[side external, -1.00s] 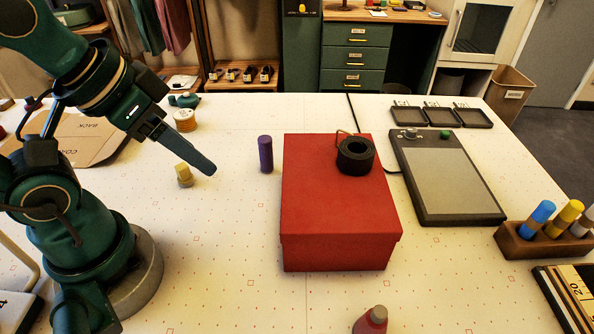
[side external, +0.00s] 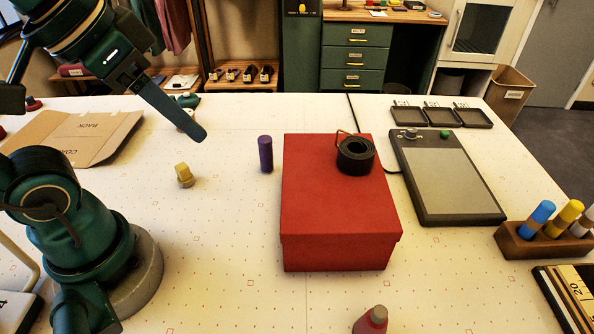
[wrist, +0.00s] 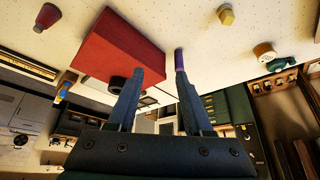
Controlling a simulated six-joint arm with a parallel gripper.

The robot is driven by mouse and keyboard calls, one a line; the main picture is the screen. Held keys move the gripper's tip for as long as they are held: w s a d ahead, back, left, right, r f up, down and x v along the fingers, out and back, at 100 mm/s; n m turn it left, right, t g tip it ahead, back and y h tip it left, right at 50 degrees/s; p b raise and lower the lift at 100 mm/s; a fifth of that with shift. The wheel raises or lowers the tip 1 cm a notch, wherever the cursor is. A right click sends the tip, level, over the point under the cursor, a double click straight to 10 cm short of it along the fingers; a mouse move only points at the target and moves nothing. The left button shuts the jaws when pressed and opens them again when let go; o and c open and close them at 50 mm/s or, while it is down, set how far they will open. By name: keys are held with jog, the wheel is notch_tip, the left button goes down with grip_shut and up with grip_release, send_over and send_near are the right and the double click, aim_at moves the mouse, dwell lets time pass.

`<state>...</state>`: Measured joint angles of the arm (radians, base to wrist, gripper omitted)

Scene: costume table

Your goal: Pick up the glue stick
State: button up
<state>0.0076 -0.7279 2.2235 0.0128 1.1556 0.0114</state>
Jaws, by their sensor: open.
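A purple cylinder, which looks like the glue stick (side external: 265,154), stands upright on the table just left of the red box. It also shows in the wrist view (wrist: 179,59), where one fingertip covers part of it. My gripper (side external: 201,137) is above the table, to the left of the glue stick and apart from it in the side view. In the wrist view my gripper (wrist: 161,80) has its two fingers apart with nothing held between them. In the side view one finger hides the other.
The red box (side external: 335,205) with a black roll (side external: 356,156) on it stands right of the glue stick. A small yellow block (side external: 184,174) is at its left. A tablet (side external: 447,178) and a wooden holder (side external: 515,244) are farther right. The table in front of the glue stick is clear.

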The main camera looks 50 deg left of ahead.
jog(key=w+a+f+m+y, duration=0.2)
jog(key=a+f+m+y, duration=0.25)
jog(key=m, duration=0.95)
jog(key=w+d+r+m+t+y, duration=0.1)
jog(key=w+r+m+t, duration=0.2)
jog(key=m, duration=0.5)
jog(key=w+d+r+m+t+y, duration=0.1)
jog(key=w+m+t, duration=0.25)
jog(key=m, duration=0.45)
send_near(271, 143)
jog(key=a, duration=0.2)
jog(key=shift+w+d+f, duration=0.1)
jog(key=shift+w+f, duration=0.05)
jog(key=shift+f, duration=0.3)
jog(key=shift+w+d+f, duration=0.1)
jog(key=shift+f, duration=0.35)
jog(key=shift+w+a+f, duration=0.1)
jog(key=shift+w+f, duration=0.05)
jog(key=shift+x, duration=5.8)
jog(key=shift+a, duration=0.1)
